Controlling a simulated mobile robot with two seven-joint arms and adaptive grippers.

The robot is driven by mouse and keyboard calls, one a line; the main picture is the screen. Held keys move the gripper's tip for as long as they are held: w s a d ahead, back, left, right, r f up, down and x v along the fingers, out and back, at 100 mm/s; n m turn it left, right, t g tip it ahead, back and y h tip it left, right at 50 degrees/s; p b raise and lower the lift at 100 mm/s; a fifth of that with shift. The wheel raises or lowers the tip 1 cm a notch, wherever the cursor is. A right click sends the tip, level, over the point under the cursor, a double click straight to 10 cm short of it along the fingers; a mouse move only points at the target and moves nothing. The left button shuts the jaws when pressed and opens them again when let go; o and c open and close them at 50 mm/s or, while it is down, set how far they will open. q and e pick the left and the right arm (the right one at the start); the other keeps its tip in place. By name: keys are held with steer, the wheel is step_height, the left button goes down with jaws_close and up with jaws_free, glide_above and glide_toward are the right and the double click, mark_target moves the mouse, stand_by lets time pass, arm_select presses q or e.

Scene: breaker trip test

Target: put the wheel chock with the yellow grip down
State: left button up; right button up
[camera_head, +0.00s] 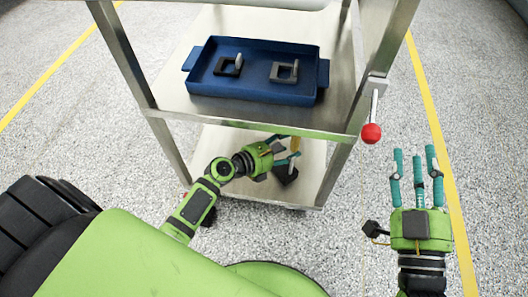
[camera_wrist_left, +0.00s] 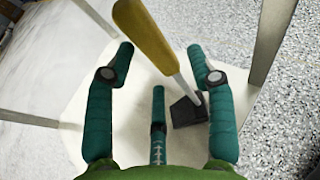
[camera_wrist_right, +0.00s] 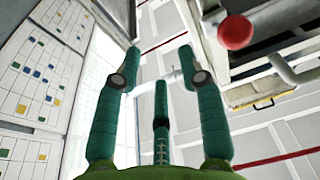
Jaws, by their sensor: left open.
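The wheel chock is a dark block (camera_wrist_left: 188,112) with a pale rod and a yellow grip (camera_wrist_left: 145,35). In the head view the dark block (camera_head: 285,174) and yellow grip (camera_head: 295,144) are on the cart's lower shelf (camera_head: 230,143). The block appears to rest on the shelf, with the grip standing up at a tilt. My left gripper (camera_head: 285,152) is open around the handle, its fingers (camera_wrist_left: 160,75) apart and not visibly pressing on it. My right gripper (camera_head: 418,160) is open and empty, fingers up, right of the cart.
A blue tray (camera_head: 255,100) on the upper shelf (camera_head: 170,95) holds two dark square pieces with pale upright parts. A lever with a red knob (camera_head: 371,133) hangs from the cart's right post. Cart posts flank the lower shelf. Floor right of the cart is clear.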

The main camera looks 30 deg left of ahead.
arm_select(q)
steer(key=p+v, duration=0.2)
steer(key=v, duration=0.7)
steer(key=s+d+r+m+g, duration=0.15)
steer(key=d+m, duration=0.25)
steer(key=m, duration=0.6)
steer(key=s+d+r+m, duration=0.2)
steer(key=d+r+m, duration=0.15)
steer(key=m, duration=0.75)
step_height(320, 180, up, 7)
steer(key=s+m+t+y, duration=0.1)
steer(key=m+y, duration=0.3)
steer(key=m, duration=0.8)
steer(key=shift+a+t, duration=0.35)
steer(key=shift+a, duration=0.05)
arm_select(e)
steer(key=d+f+g+h, duration=0.1)
steer(key=d+f+g, duration=0.1)
steer(key=f, duration=0.3)
steer(key=d+f+m+g+h, duration=0.1)
steer(key=f+g+h, duration=0.1)
steer(key=f+g, duration=0.2)
step_height(320, 180, down, 2)
steer(key=shift+s+d+f+h, duration=0.2)
steer(key=shift+s+d+h, duration=0.1)
steer(key=shift+s+d, duration=0.05)
arm_select(q)
steer(key=shift+s, duration=0.2)
